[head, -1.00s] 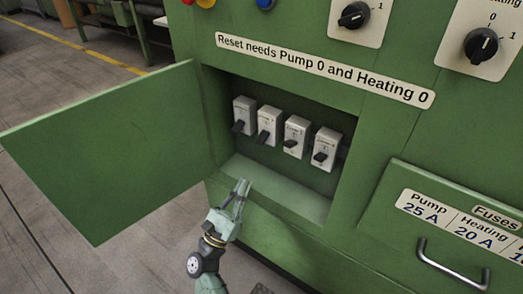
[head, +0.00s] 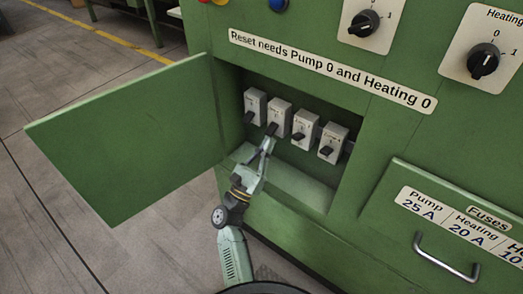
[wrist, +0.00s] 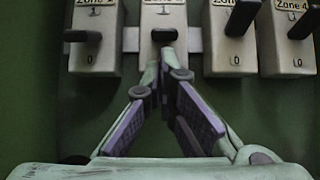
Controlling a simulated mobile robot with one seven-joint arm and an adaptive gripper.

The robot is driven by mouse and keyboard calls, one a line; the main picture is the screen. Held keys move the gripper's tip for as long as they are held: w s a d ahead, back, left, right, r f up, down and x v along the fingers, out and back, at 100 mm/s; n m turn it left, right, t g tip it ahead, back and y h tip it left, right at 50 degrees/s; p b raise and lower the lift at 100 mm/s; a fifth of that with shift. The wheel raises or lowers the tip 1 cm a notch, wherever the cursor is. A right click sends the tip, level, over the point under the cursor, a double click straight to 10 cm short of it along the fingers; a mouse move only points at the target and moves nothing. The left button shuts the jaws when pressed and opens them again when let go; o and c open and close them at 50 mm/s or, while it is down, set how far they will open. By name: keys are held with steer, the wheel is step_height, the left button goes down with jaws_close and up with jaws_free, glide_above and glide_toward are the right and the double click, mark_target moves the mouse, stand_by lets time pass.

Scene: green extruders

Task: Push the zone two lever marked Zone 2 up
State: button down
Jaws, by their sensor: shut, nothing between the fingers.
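Four grey zone switches sit in a row in the open cabinet recess. The second from the left (head: 280,115), also in the wrist view (wrist: 178,17), is the one before my gripper. Its label is cut off at the top of the wrist view, so I cannot read its number surely. Its black lever (wrist: 165,37) hangs low, lower than the levers of the two switches to its right. My gripper (head: 267,142) is shut and empty. In the wrist view its fingertips (wrist: 165,72) are just under this lever; I cannot tell whether they touch it.
The leftmost switch (wrist: 98,55) has its lever lower than the two right ones. The third (wrist: 225,50) and fourth (wrist: 285,55) switches stand close on the right. The open green door (head: 130,140) is left of the recess. The recess floor (head: 300,188) is bare.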

mark_target(269, 132)
steer(key=shift+s+a+r+g+y+p, duration=0.2)
steer(key=shift+s+r+g+y+p, duration=0.1)
steer(key=shift+g+y+p, duration=0.25)
stand_by(0.6)
steer(key=shift+s+a+r, duration=0.1)
steer(key=shift+r, duration=0.05)
steer(key=shift+s+a+r, duration=0.3)
steer(key=shift+s+r, duration=0.1)
steer(key=shift+r, duration=0.35)
steer(key=shift+s+a+r+g+y, duration=0.2)
steer(key=shift+r+g, duration=0.15)
steer(key=shift+r, duration=0.2)
steer(key=shift+s+a+r+g+y, duration=0.1)
steer(key=shift+s+r+g, duration=0.15)
steer(key=shift+r, duration=0.3)
stand_by(0.8)
